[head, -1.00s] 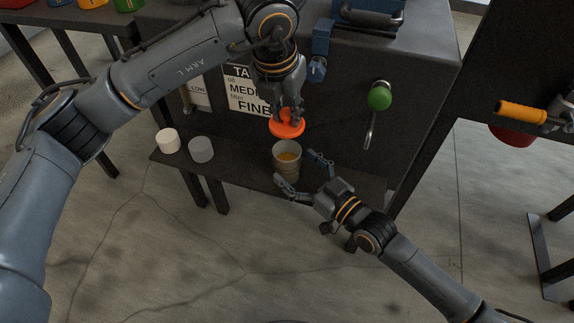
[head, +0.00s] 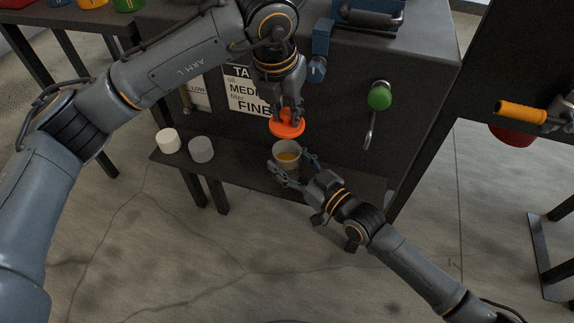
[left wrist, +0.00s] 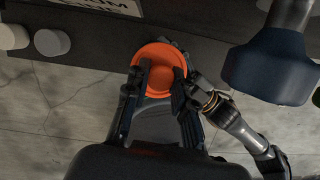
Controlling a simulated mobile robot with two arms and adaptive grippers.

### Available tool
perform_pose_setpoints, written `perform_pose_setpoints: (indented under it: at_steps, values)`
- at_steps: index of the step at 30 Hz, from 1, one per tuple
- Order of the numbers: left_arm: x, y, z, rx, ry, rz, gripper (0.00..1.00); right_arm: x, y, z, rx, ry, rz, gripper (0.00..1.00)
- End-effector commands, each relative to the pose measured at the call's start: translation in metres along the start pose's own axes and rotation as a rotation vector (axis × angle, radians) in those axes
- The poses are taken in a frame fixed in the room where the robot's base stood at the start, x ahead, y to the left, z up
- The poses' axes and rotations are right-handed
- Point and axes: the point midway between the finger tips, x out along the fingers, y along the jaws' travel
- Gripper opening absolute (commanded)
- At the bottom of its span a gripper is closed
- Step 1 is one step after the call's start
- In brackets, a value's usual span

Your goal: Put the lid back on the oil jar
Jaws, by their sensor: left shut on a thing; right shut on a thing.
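The oil jar (head: 288,159) is a grey open-topped cup with amber oil inside, standing upright on the dark shelf. The orange lid (head: 287,130) is a round disc held above and apart from the jar. My left gripper (head: 287,112) is shut on the lid from above. In the left wrist view the lid (left wrist: 158,70) sits between the fingers of my left gripper (left wrist: 160,80) and hides the jar opening. My right gripper (head: 290,170) comes in from the lower right and is shut on the jar, one finger on each side.
Two small pots, one cream (head: 168,140) and one grey (head: 201,149), stand on the shelf (head: 237,174) to the left. A dark machine with a green-knobbed crank (head: 379,97) stands behind. A blue part (head: 319,50) projects near my left gripper. A yellow-handled crank (head: 522,112) is at the right.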

Motion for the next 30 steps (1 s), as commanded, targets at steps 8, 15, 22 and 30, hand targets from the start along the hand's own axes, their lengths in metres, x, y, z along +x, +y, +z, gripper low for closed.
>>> perform_pose_setpoints:
  at_steps: [8,15,22,30]
  values:
    - [0.018,0.000,-0.005,0.000,0.001,0.000,0.08,0.000,0.000,0.000,0.000,0.000,0.000,0.02]
    - [0.047,0.001,-0.013,-0.001,-0.004,-0.001,0.08,0.000,0.000,0.000,0.000,0.000,0.000,0.02]
    - [0.048,0.001,-0.013,0.000,-0.006,-0.001,0.08,0.000,0.000,0.000,0.000,0.000,0.000,0.02]
    - [0.048,0.001,-0.013,0.000,-0.005,-0.001,0.08,0.000,0.000,0.000,0.000,0.000,0.000,0.02]
